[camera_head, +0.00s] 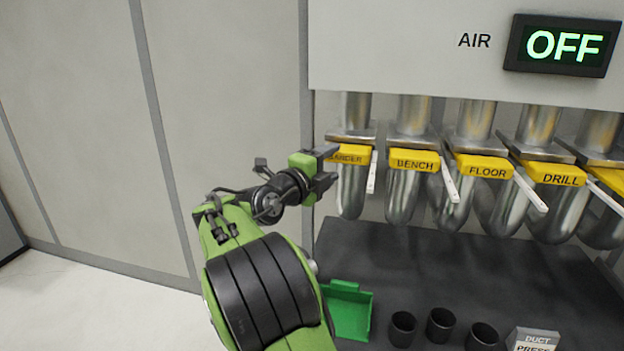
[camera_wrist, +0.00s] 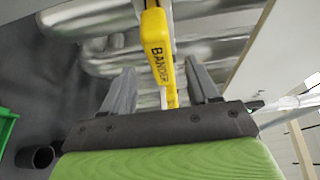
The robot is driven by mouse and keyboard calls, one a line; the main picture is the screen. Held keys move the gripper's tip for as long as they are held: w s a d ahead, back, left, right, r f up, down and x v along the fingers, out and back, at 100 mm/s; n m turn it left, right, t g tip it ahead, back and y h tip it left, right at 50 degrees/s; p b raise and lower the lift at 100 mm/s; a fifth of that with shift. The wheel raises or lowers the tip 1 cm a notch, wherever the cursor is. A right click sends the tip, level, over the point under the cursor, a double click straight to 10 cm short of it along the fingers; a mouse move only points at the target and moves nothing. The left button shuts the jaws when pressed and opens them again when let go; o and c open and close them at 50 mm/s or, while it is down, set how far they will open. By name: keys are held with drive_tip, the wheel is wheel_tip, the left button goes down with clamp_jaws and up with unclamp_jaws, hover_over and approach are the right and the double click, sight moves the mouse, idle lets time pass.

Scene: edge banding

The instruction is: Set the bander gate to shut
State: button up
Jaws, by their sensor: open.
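The bander gate has a yellow block (camera_head: 352,155) with its lettering partly covered by my gripper in the head view. It sits on the leftmost metal duct, with a pale lever (camera_head: 372,172) hanging down at its right side. In the wrist view the yellow block (camera_wrist: 157,47) reads BANDER and lies between my two fingers. My gripper (camera_head: 330,167) is open at the left side of the bander block. The wrist view also shows my gripper (camera_wrist: 163,88) with its fingers apart. I cannot tell whether either finger touches the block or lever.
More gates stand in a row to the right: BENCH (camera_head: 414,161), FLOOR (camera_head: 485,168) and DRILL (camera_head: 557,174). An AIR display (camera_head: 564,45) above reads OFF. A green tray (camera_head: 347,312) and several black cups (camera_head: 403,327) are on the dark surface below. A wall panel is at left.

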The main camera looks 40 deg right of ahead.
drive_tip(key=v, duration=0.8)
drive_tip(key=shift+b, duration=0.45)
drive_tip(key=shift+s+a, duration=0.1)
drive_tip(key=shift+s, duration=0.05)
